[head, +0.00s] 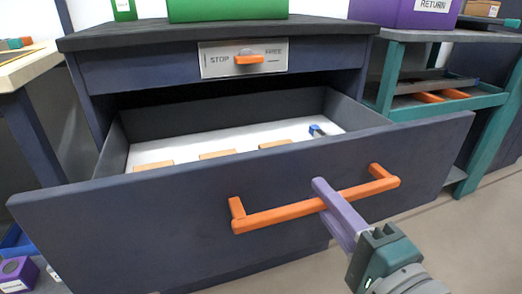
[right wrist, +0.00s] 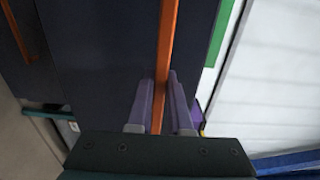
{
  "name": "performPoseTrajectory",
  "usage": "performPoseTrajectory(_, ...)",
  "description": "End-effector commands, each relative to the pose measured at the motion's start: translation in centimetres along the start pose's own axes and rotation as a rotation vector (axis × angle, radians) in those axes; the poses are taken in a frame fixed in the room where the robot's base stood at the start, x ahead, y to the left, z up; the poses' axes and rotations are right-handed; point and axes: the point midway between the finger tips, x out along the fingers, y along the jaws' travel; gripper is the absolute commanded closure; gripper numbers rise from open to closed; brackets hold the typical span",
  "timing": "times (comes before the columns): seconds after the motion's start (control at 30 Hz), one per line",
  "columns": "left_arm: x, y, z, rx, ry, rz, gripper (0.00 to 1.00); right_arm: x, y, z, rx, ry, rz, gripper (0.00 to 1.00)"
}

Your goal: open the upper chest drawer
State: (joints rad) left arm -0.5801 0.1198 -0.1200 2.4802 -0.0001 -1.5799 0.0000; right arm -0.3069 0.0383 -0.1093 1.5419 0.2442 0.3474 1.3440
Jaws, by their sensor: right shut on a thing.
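The upper chest drawer (head: 120,210) is dark blue-grey and stands well out from the chest (head: 110,75) in the head view. Its inside shows a pale floor. An orange bar handle (head: 275,215) runs across its front; it also shows in the right wrist view (right wrist: 167,40). My right gripper (head: 322,188), with purple fingers, is shut on this handle right of its middle. In the right wrist view the handle passes between the two fingers (right wrist: 160,85). My left gripper is not in view.
Three tan blocks (head: 217,154) and a small blue item (head: 317,131) lie in the drawer. A green bin (head: 225,10) stands on top. A teal shelf (head: 480,105) is at right. Floor at lower right is clear.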

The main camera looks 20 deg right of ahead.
Motion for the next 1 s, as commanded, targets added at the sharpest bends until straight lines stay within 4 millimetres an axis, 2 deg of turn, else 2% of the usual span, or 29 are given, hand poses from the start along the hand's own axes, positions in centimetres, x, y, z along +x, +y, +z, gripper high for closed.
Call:
performPoseTrajectory(0.27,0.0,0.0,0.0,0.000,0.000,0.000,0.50,0.0,-0.1,0.0,-0.001,-0.001,-0.003,1.00)
performPoseTrajectory(0.3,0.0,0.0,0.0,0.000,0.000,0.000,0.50,0.0,-0.1,0.1,-0.001,-0.001,-0.003,0.79)
performPoseTrajectory(0.53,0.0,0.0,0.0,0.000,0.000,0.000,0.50,0.0,0.0,0.0,0.000,-0.001,-0.001,0.53)
performPoseTrajectory(0.83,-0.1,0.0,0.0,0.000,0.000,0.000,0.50,-0.3,0.0,0.0,-0.001,-0.001,0.001,0.53)
performPoseTrajectory(1.0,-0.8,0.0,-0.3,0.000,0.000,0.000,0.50,-2.7,-0.1,0.0,-0.001,-0.002,0.005,0.53)
